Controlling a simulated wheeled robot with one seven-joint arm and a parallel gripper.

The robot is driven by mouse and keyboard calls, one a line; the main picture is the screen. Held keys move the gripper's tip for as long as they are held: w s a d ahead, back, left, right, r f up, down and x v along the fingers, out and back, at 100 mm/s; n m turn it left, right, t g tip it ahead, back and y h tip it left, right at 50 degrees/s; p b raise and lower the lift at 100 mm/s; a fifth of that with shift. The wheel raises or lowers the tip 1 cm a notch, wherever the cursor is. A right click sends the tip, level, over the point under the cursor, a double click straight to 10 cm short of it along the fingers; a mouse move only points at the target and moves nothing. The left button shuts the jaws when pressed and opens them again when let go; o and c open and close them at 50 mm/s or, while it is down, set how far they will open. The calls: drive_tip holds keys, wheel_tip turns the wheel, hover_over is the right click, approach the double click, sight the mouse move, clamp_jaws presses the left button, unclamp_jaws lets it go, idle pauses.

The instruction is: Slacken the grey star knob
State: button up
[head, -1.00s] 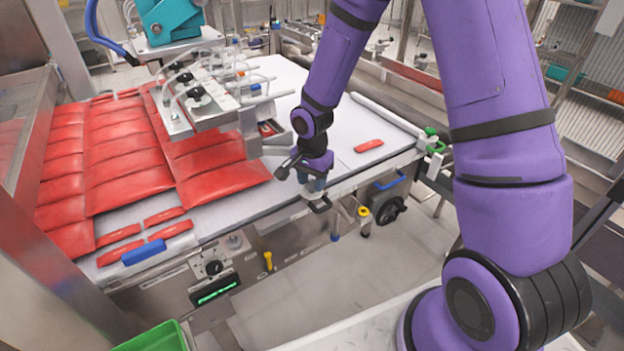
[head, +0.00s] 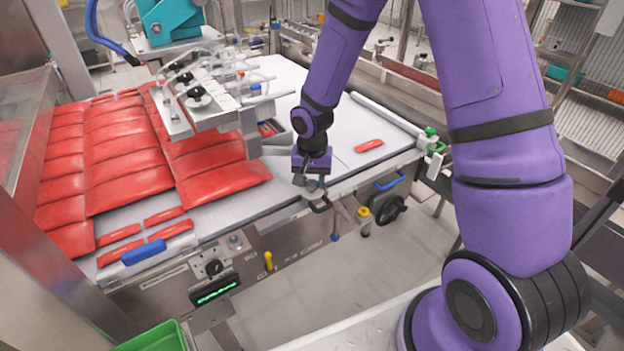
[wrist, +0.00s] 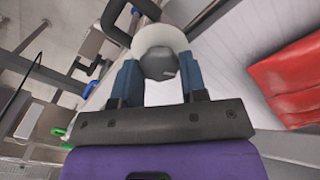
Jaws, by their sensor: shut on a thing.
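The grey star knob (wrist: 160,66) shows in the wrist view as a dark grey rounded centre with a pale ring behind it. My gripper (wrist: 161,75) has one blue finger on each side of it and is shut on it. In the head view my gripper (head: 311,184) points down at the near edge of the white conveyor belt (head: 335,130). There the knob is mostly hidden by my gripper, and its turn angle cannot be read.
A dark loop handle (head: 320,206) sits just below my gripper. Red packs (head: 130,185) cover the belt's left; one loose red pack (head: 369,146) lies to the right. A blue block (head: 144,252) lies at the near edge. A yellow knob (head: 363,212) and black handwheel (head: 391,210) are nearby.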

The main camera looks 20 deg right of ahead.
sight(312, 183)
drive_tip(key=n, duration=0.4)
drive_tip(key=shift+n, duration=0.3)
drive_tip(key=n, duration=0.4)
drive_tip(key=shift+n, duration=0.3)
drive_tip(key=n, duration=0.4)
drive_tip(key=shift+n, duration=0.3)
drive_tip(key=n, duration=0.4)
drive_tip(key=shift+n, duration=0.4)
drive_tip(key=o, duration=0.9)
wheel_tip(312, 183, up, 11)
drive_tip(key=shift+f, duration=0.1)
